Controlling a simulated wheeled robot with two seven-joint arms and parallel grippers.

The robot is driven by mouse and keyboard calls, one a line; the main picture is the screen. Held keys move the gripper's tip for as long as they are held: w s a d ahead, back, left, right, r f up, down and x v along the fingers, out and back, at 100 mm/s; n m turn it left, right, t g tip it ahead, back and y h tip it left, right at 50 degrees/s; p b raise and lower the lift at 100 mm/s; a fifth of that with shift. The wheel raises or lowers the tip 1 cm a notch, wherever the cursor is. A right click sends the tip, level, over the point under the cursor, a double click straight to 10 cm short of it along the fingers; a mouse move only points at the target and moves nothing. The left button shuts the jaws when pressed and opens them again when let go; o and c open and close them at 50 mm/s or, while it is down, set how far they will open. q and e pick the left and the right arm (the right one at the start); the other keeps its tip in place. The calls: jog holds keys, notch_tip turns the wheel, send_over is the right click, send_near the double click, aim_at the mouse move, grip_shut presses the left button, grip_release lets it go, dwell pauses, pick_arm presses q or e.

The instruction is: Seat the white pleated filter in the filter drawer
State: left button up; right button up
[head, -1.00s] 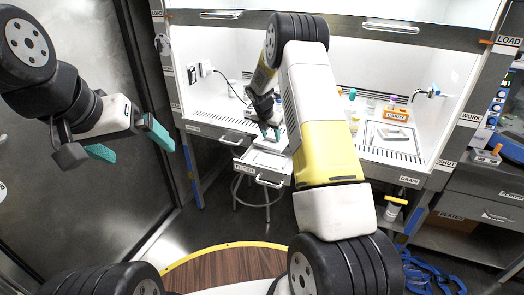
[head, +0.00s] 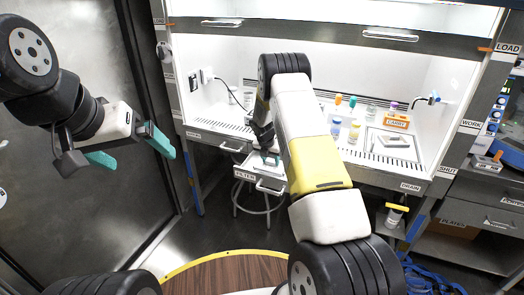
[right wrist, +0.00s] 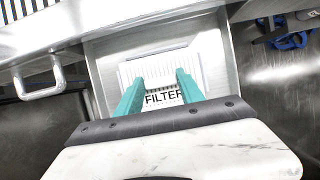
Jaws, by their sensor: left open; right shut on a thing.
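The filter drawer (head: 283,185) stands pulled out below the hood's work surface; its inner wall also shows in the right wrist view (right wrist: 222,52). The white pleated filter (right wrist: 165,66) shows in the right wrist view within the drawer's walls, just beyond my fingertips. My right gripper (head: 267,157) is low over the drawer, its teal fingers (right wrist: 160,80) shut on the filter's near part. Whether the filter rests fully flat on the drawer floor, I cannot tell. My left gripper (head: 128,148) is open and empty at the left, well away from the drawer.
A handle (right wrist: 40,80) of a neighbouring front is left of the drawer. A stool (head: 258,208) stands beneath the drawer. An orange carry rack (head: 397,121), a tray (head: 388,143) and several capped bottles stand in the hood, right of my right arm.

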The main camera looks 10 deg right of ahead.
jog(key=o, duration=1.4)
jog(key=shift+r, duration=0.1)
jog(key=s+a+r+m, duration=0.15)
jog(key=s+r, duration=0.25)
jog(key=r, duration=0.4)
jog(key=s+r+m+y, duration=0.1)
jog(key=s+r+m, duration=0.2)
jog(key=r, duration=0.5)
jog(key=s+a+r+m, duration=0.1)
jog(key=s+r+m, duration=0.25)
jog(key=r, duration=0.45)
jog(key=s+a+r+m+t+y, duration=0.1)
jog(key=s+r+m, duration=0.6)
jog(key=s+r, duration=0.4)
jog(key=s+a+r+m+y, duration=0.1)
jog(key=s+m, duration=0.3)
jog(key=s, duration=0.3)
jog(key=s+a+r+m+t+y, duration=0.1)
jog(key=s+m, duration=0.4)
jog(key=s, duration=0.3)
jog(key=s+a+m, duration=0.2)
jog(key=s+m, duration=0.2)
jog(key=s, duration=0.3)
jog(key=shift+s+r+m+y, duration=0.15)
jog(key=shift+r+m+y, duration=0.15)
jog(key=shift+r+y, duration=0.1)
